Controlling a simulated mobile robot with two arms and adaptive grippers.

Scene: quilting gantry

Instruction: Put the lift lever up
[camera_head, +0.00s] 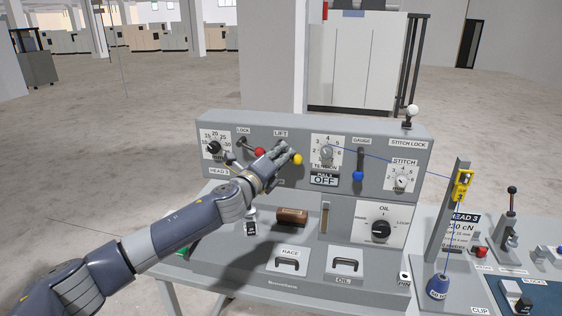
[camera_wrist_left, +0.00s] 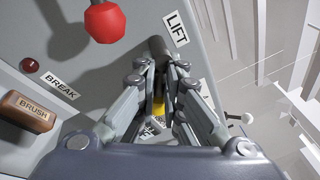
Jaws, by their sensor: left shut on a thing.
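The lift lever with its yellow knob (camera_head: 297,159) is on the grey panel below the LIFT label (camera_head: 281,132). My left gripper (camera_head: 289,152) reaches across from the left and its fingers are closed around the lever. In the left wrist view the yellow knob (camera_wrist_left: 158,105) shows between the two fingers (camera_wrist_left: 158,88). A dark rod end (camera_wrist_left: 158,45) shows beyond the fingertips. The fingers hide most of the lever, so its exact angle is hard to tell. My right gripper is in neither view.
The red-knobbed LOCK lever (camera_head: 260,152) is close on the left; its knob also shows in the wrist view (camera_wrist_left: 105,22). The tension dial (camera_head: 327,155) and blue-knobbed gauge lever (camera_head: 358,175) are to the right. A brown brush block (camera_head: 291,217) lies below.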

